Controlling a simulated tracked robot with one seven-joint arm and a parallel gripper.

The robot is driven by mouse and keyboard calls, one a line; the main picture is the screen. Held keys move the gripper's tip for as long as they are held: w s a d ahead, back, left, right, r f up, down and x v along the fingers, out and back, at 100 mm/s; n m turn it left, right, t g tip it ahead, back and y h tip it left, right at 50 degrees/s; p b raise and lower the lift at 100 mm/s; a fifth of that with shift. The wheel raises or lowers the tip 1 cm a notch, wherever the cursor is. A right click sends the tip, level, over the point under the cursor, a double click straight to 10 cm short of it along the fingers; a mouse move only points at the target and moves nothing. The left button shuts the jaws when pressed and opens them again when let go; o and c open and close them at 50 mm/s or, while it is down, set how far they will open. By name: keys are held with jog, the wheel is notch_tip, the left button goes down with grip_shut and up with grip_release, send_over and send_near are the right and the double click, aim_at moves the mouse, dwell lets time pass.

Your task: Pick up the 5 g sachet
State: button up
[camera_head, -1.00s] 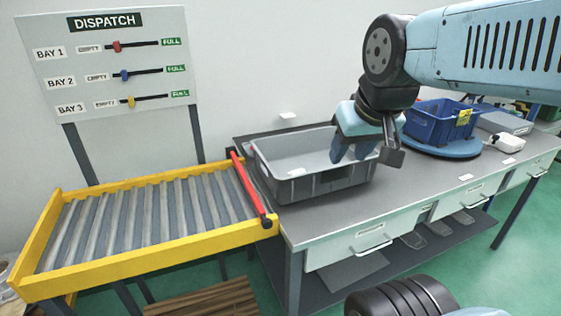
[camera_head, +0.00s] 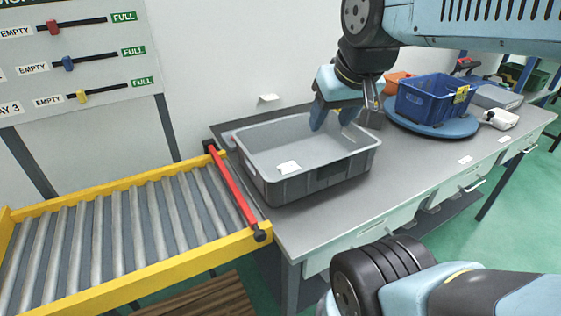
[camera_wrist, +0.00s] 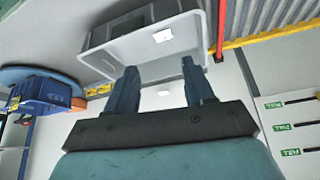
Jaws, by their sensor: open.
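A small flat white packet, which looks like the sachet (camera_head: 289,167), lies inside the grey tote (camera_head: 325,182) near its front left. Its print is too small to read. It also shows in the wrist view (camera_wrist: 163,35), beyond the gap between the fingers. My gripper (camera_head: 334,120) is open and empty, above the back right part of the tote and apart from the packet. In the wrist view both fingers of my gripper (camera_wrist: 160,70) are spread, with the tote ahead of them.
A yellow roller conveyor (camera_head: 150,270) with a red bar (camera_head: 237,188) adjoins the bench (camera_head: 400,185) at the left. A blue crate (camera_head: 425,108) stands on a blue round base (camera_head: 465,128) to the right. The bench front beside the tote is clear.

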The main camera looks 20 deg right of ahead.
jog(key=shift+o, duration=0.7)
jog(key=shift+w, duration=0.35)
jog(key=o, duration=0.6)
jog(key=w+f+g, duration=0.1)
jog(key=w, duration=0.2)
jog(key=w+f, duration=0.1)
jog(key=w, duration=0.3)
jog(key=w+f+n+g, duration=0.1)
jog(key=w, duration=0.2)
jog(key=shift+w+g+h, duration=0.15)
jog(key=shift+g+h, duration=0.15)
jog(key=n+g, duration=0.1)
jog(key=g, duration=0.2)
send_over(289, 165)
notch_tip(289, 165, down, 11)
notch_tip(289, 165, down, 14)
jog(key=shift+r, duration=0.2)
